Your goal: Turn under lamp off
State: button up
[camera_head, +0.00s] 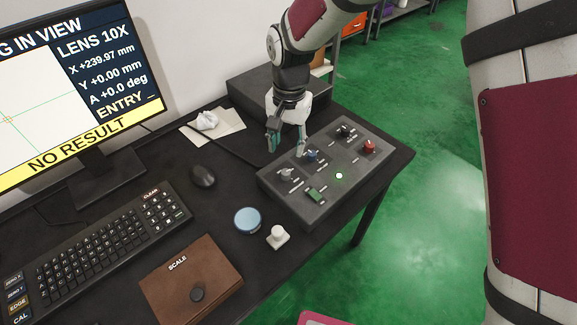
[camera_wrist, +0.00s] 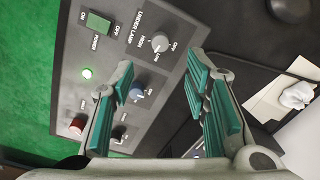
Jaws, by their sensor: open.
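The dark control box (camera_head: 300,203) sits on the table's right part. Its UNDER LAMP knob (camera_head: 286,174) is grey and round; in the wrist view the knob (camera_wrist: 159,43) has the labels OFF, LOW and HIGH around it. I cannot tell for sure which label its pointer faces. My gripper (camera_head: 287,144) is above the box's far left edge, pointing down. In the wrist view its teal fingers (camera_wrist: 158,82) are apart with nothing between them, and the knob lies beyond the fingertips. The blue knob (camera_wrist: 137,92) shows beside the left finger.

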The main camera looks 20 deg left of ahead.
aim_at(286, 172)
notch_tip(286, 172, down, 10)
jog(key=shift+a+f, duration=0.1)
jog(key=shift+a, duration=0.05)
dwell(0.3)
grip_shut()
